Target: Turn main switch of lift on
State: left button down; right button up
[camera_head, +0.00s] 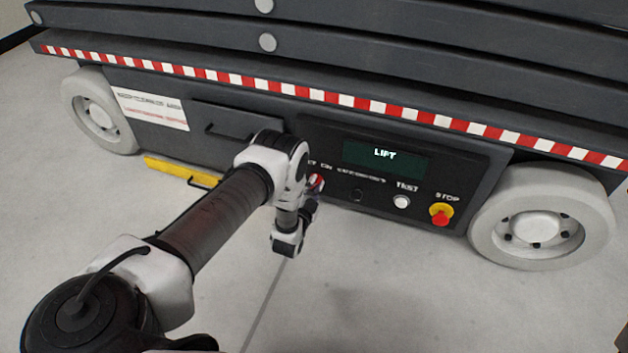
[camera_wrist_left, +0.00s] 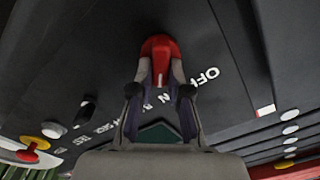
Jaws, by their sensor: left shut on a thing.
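The red main switch (camera_head: 317,182) is on the left part of the lift's dark control panel (camera_head: 445,165). In the left wrist view the red knob (camera_wrist_left: 160,45) carries a pale mark, with OFF lettering to its right and other lettering partly covered by the fingers. My left gripper (camera_wrist_left: 159,75) is shut on the knob, one finger on each side. In the head view my left wrist hides part of the switch and the lettering beside it. The panel's display (camera_head: 384,158) reads LIFT. My right gripper is in neither view.
A white TEST button (camera_head: 401,202) and a red STOP button on a yellow base (camera_head: 441,214) sit to the right on the panel. A wheel (camera_head: 541,226) stands beyond them. A yellow bar (camera_head: 180,169) is low at left. The floor in front is clear.

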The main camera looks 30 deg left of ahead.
pick_arm(q)
jog(key=m, duration=0.2)
jog(key=m+p, duration=0.1)
jog(key=m, duration=0.1)
jog(key=shift+d+f, duration=0.15)
dwell(0.4)
jog(key=c, duration=1.1)
grip_release()
jog(key=v, duration=1.2)
jog(key=shift+f, duration=0.1)
